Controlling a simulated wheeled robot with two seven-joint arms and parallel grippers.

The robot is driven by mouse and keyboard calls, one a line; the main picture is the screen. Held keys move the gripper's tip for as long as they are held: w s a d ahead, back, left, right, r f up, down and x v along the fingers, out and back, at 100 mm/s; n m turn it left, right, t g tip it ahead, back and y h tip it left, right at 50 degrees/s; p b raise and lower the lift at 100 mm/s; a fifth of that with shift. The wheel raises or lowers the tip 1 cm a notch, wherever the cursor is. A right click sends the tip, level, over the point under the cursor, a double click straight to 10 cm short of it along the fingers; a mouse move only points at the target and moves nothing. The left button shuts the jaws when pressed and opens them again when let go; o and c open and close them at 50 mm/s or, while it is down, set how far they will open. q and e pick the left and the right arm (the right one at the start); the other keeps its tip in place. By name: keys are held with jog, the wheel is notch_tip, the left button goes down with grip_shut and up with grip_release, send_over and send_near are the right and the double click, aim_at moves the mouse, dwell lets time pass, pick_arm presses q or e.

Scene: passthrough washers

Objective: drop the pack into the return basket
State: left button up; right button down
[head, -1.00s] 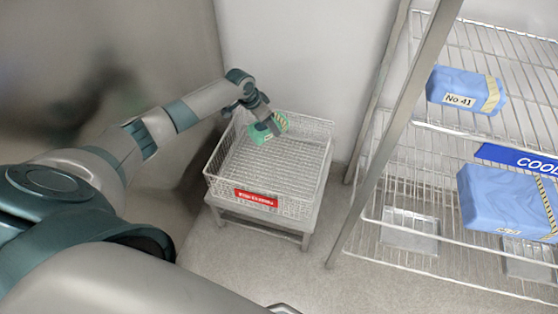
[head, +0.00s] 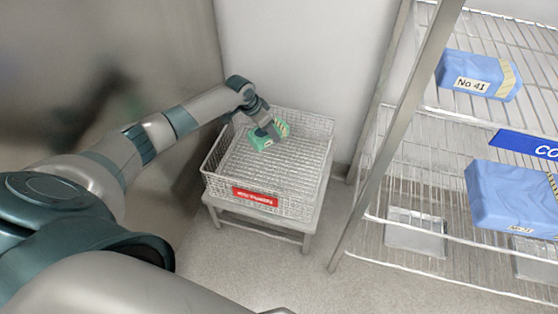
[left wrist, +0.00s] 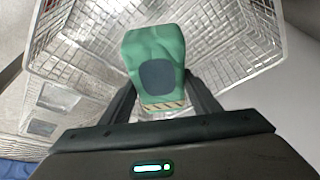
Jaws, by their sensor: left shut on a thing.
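A green pack (head: 263,139) with a striped tape band is in my left gripper (head: 268,130), over the wire return basket (head: 226,186) in the head view. In the left wrist view the pack (left wrist: 156,58) sits between the two dark fingers of the left gripper (left wrist: 160,98), with a dark patch on its face. The basket's mesh walls (left wrist: 80,62) surround it in that view. The basket has a red label and stands on a low metal stand. I cannot tell exactly how far the pack is above the basket floor. My right gripper is not in view.
A wire rack (head: 392,110) stands at the right, with blue packs (head: 478,76) (head: 512,197) on its shelves and a blue sign (head: 525,144). A metal wall (head: 110,60) is at the left. Clear floor (head: 270,265) lies in front of the stand.

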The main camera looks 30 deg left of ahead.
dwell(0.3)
pick_arm(q)
jog(key=o, duration=1.3)
jog(key=shift+o, duration=0.2)
jog(key=shift+r, duration=0.1)
